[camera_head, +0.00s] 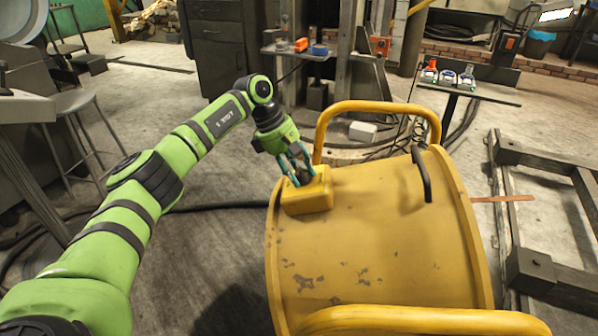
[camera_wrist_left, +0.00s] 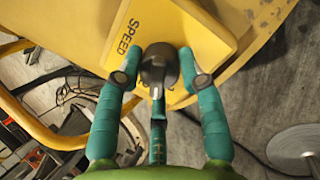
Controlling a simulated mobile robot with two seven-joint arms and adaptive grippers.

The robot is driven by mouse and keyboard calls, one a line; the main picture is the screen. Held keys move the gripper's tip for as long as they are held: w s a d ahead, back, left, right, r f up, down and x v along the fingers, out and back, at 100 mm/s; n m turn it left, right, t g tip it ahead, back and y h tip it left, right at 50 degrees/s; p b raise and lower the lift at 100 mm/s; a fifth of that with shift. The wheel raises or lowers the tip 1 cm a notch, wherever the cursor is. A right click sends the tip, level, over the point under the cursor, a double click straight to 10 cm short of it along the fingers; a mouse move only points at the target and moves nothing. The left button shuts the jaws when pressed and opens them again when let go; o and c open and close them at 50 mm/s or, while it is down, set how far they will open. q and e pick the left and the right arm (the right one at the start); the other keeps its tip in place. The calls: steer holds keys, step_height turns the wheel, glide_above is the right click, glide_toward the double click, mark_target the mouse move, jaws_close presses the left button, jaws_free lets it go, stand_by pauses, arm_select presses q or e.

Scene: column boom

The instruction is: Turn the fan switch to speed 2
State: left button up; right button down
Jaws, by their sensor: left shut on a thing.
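The fan (camera_head: 390,235) is a large yellow drum with worn paint, in the middle of the head view. A yellow switch box (camera_head: 308,200) sits on its upper left edge. In the left wrist view the box (camera_wrist_left: 205,38) bears the word SPEED and a dark round knob (camera_wrist_left: 159,67). My left gripper (camera_head: 301,178) is at the box, its teal fingers shut around the knob. The fingers also show in the left wrist view (camera_wrist_left: 160,85). Any speed numbers and the knob's pointer are hidden or too small to read. My right gripper is not in view.
Yellow tube handles (camera_head: 375,107) rise at the fan's far and near sides. A black handle (camera_head: 421,175) stands on its right part. A dark metal frame (camera_head: 545,270) lies to the right. A small table (camera_head: 485,95) with bottles stands behind. Floor at left holds a stool and cable.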

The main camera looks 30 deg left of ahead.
arm_select(q)
steer(key=m, duration=0.2)
steer(key=shift+f+m+g, duration=0.2)
steer(key=shift+m+g, duration=0.1)
steer(key=shift+m, duration=1.3)
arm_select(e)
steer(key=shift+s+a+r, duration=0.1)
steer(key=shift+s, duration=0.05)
arm_select(q)
steer(key=shift+r, duration=0.1)
steer(key=o, duration=1.1)
steer(key=shift+w, duration=0.1)
steer(key=shift+o, duration=0.2)
steer(key=v, duration=1.2)
